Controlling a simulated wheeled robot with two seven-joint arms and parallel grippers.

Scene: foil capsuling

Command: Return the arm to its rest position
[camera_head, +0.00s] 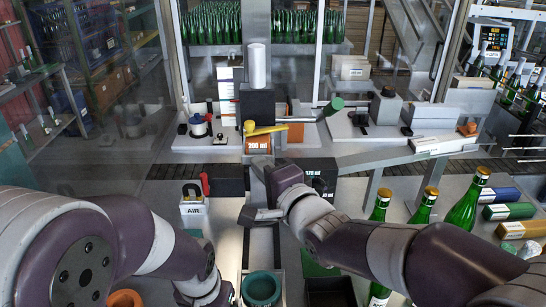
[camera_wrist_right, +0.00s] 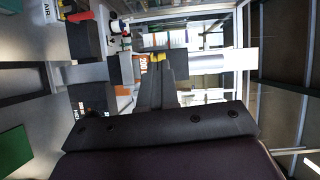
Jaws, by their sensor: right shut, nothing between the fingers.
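My right arm comes in from the right in the head view, with purple and grey links. My left arm (camera_head: 150,240) fills the lower left of the head view. Its end is at the bottom edge and its fingers do not show.
A teal ring-shaped holder (camera_head: 262,287) is below the gripper. The AIR box (camera_head: 193,213) stands left of it. An orange block (camera_head: 258,144) and yellow-handled tool (camera_head: 264,129) are beyond it.

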